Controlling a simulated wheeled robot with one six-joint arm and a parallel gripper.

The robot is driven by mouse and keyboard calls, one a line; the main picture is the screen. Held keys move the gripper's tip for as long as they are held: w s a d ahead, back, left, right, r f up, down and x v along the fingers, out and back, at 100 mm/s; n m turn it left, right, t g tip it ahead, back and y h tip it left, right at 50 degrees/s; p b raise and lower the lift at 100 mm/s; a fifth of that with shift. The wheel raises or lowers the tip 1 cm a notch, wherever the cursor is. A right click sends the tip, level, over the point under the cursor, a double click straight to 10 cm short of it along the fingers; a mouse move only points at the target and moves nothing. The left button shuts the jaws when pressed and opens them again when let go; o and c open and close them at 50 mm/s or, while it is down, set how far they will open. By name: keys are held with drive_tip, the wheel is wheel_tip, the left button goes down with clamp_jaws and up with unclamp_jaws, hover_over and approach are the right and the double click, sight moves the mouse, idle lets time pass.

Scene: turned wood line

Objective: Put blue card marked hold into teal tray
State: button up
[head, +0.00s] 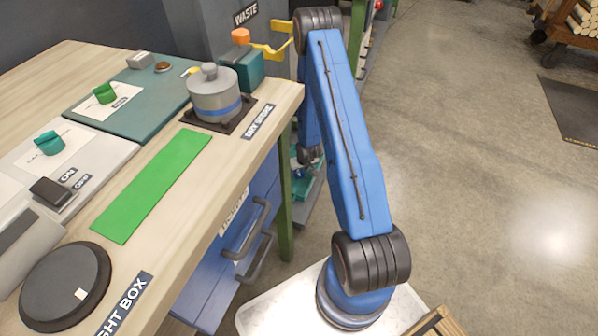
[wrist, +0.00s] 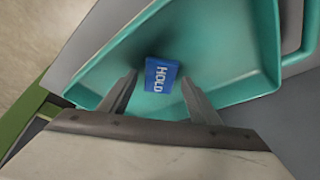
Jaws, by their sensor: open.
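The blue card marked HOLD (wrist: 160,75) lies inside the teal tray (wrist: 262,60) in the wrist view, its lettering facing up. My gripper (wrist: 158,80) is open, with one finger on each side of the card's near end and visible gaps beside it; the card is not gripped. In the head view the teal tray (head: 313,190) shows low beyond the bench end, partly hidden by my blue arm. A small dark part of my gripper (head: 308,155) shows just above it.
The wooden bench on the left holds a grey pot (head: 215,92), a green strip (head: 155,185), a black round disc (head: 65,285) and cards with clips. Drawer handles (head: 255,240) stick out of its side. Concrete floor (head: 480,130) is open on the right.

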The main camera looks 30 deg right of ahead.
drive_tip(key=v, duration=1.2)
idle(0.4)
